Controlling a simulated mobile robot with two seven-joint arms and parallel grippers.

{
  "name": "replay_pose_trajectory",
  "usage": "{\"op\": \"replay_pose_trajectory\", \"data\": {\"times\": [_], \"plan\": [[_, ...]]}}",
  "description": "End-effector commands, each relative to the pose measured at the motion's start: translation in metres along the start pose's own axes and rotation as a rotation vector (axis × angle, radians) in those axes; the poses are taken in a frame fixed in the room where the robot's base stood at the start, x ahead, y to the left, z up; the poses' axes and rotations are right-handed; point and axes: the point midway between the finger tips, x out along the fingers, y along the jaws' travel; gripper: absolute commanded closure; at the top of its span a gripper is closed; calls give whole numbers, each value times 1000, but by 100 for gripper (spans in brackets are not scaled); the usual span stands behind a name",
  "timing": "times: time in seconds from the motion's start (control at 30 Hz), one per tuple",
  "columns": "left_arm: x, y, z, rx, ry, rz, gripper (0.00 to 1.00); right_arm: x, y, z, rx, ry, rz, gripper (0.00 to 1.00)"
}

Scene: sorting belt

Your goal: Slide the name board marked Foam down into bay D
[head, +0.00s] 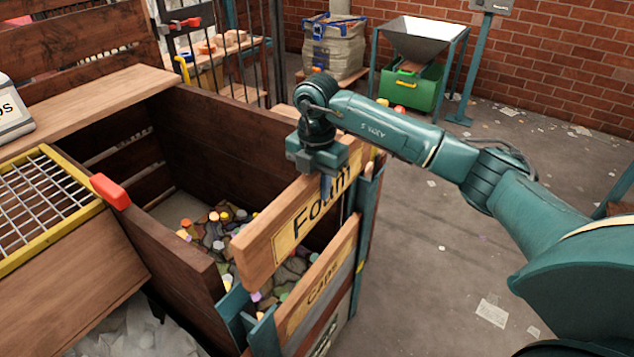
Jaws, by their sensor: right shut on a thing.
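The wooden name board marked Foam (285,235) stands on edge over the front of a dark wooden bay (215,115). My right gripper (326,182) is shut on its top edge; the fingers partly cover the last letter. Below it a board marked Caps (318,285) sits between a left teal post (236,308) and a right teal post (366,215). The Foam board's near end is above the left post. I cannot tell whether its far end is inside the right post's channel. No letter D is readable. My left gripper is not in view.
Colourful caps (205,222) lie on the bay floor. A yellow-framed grid (45,205) and a red-capped wall end (110,191) are at left. A hopper (415,40) over a green bin (412,85) stands behind. The floor at right has scattered paper.

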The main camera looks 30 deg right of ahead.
Motion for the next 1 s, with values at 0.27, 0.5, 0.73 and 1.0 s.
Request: {"op": "replay_pose_trajectory", "data": {"times": [0.27, 0.5, 0.73, 1.0], "plan": [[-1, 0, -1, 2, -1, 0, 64, -3, 0, 0, 0, -1, 4, 100], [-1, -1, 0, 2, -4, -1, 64, -3, 0, 1, 1, -1, 4, 100], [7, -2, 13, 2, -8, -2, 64, 16, 0, 1, 1, 0, 2, 100], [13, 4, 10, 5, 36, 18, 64, 50, 0, 1, 0, -1, 3, 100]]}}
